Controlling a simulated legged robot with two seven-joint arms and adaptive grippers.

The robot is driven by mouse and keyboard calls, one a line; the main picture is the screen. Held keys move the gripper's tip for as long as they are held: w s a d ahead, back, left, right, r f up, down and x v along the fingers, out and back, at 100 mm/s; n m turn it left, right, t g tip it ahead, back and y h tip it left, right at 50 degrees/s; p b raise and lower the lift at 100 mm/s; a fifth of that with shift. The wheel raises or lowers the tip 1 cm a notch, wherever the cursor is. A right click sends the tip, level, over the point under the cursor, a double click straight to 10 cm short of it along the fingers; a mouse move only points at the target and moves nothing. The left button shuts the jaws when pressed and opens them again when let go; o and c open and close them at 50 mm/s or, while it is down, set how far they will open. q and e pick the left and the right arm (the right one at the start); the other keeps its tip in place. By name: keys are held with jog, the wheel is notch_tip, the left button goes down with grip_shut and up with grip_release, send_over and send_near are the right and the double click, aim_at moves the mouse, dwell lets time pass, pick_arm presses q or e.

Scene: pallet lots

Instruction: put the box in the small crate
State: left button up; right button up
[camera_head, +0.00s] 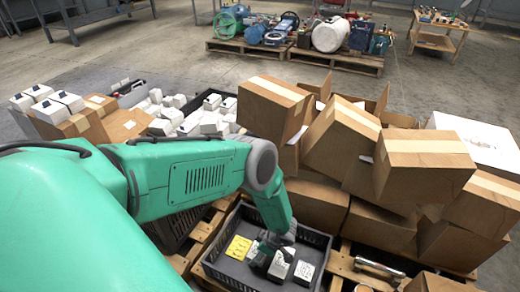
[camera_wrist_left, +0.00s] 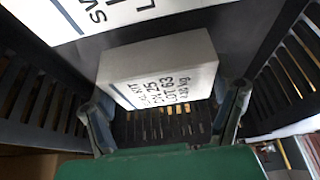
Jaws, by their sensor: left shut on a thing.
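The small crate (camera_head: 212,272) is dark grey with slotted walls and stands at the bottom centre of the head view; a slotted wall also shows in the wrist view (camera_wrist_left: 40,95). My left gripper (camera_head: 268,256) reaches down into it. It is shut on a white box (camera_head: 281,264) with dark print, which shows between the two fingers in the left wrist view (camera_wrist_left: 165,70). The box is inside the crate's outline; whether it touches the floor is unclear. Another white box (camera_head: 304,272) and a yellow label or flat box (camera_head: 238,247) lie in the crate. My right gripper is not in view.
Brown cardboard boxes (camera_head: 424,165) are piled right of the crate. A larger dark crate with several white boxes (camera_head: 213,123) stands behind my arm, with more white-topped boxes (camera_head: 50,105) at left. Pallets of equipment (camera_head: 330,35) stand farther back. Grey floor between is clear.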

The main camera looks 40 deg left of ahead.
pick_arm(q)
notch_tip(320, 180, down, 3)
jog(key=shift+b, duration=0.7)
jog(key=shift+c, duration=0.5)
jog(key=o, duration=1.3)
